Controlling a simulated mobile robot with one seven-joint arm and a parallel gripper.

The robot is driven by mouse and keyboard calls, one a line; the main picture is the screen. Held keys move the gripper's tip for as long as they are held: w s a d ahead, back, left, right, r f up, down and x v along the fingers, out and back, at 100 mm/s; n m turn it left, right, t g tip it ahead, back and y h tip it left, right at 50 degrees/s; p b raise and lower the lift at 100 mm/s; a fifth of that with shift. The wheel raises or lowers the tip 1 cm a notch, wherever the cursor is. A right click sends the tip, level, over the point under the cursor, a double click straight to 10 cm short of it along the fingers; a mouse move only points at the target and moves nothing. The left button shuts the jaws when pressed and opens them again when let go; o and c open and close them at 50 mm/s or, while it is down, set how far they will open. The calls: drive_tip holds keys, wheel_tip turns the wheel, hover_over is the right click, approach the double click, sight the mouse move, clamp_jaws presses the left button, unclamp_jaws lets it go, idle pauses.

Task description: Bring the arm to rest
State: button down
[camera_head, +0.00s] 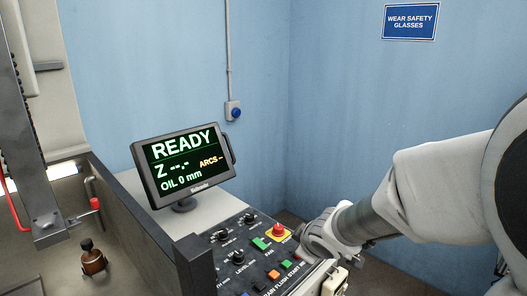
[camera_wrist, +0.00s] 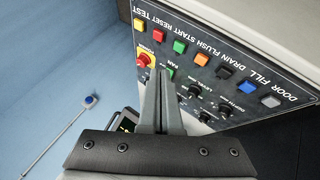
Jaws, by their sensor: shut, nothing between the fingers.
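My arm reaches in from the right in the head view, with its wrist over the right end of the control panel (camera_head: 250,244). My gripper (camera_wrist: 158,75) shows in the wrist view, its two grey fingers shut together with nothing between them. The fingertips point at the panel, which also fills the upper part of the wrist view (camera_wrist: 215,85), near the red emergency button (camera_wrist: 146,59) and the FAN button. Whether the tips touch the panel I cannot tell. In the head view the fingers are hidden or too small to make out.
A monitor (camera_head: 186,165) reading READY stands behind the panel. Left of it is an open metal tank (camera_head: 130,222) with a brown bottle (camera_head: 92,257) and a red-handled valve (camera_head: 96,204). Blue walls (camera_head: 330,80) close the corner behind. Open floor shows right of the panel.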

drive_tip(key=s+d+r+m+g, duration=0.1)
drive_tip(key=s+r+m, duration=0.2)
drive_tip(key=s, duration=0.4)
drive_tip(key=s+d+r+m+g, duration=0.1)
drive_tip(key=s+r+m, duration=0.2)
drive_tip(key=s, duration=0.5)
drive_tip(key=s+d+r+m+h, duration=0.1)
drive_tip(key=s+d+r+m, duration=0.1)
drive_tip(key=s+m, duration=0.3)
drive_tip(key=s+r, duration=0.1)
drive_tip(key=s, duration=0.2)
drive_tip(key=shift+r+g, duration=0.3)
drive_tip(key=shift+g, duration=0.1)
drive_tip(key=shift+a, duration=0.1)
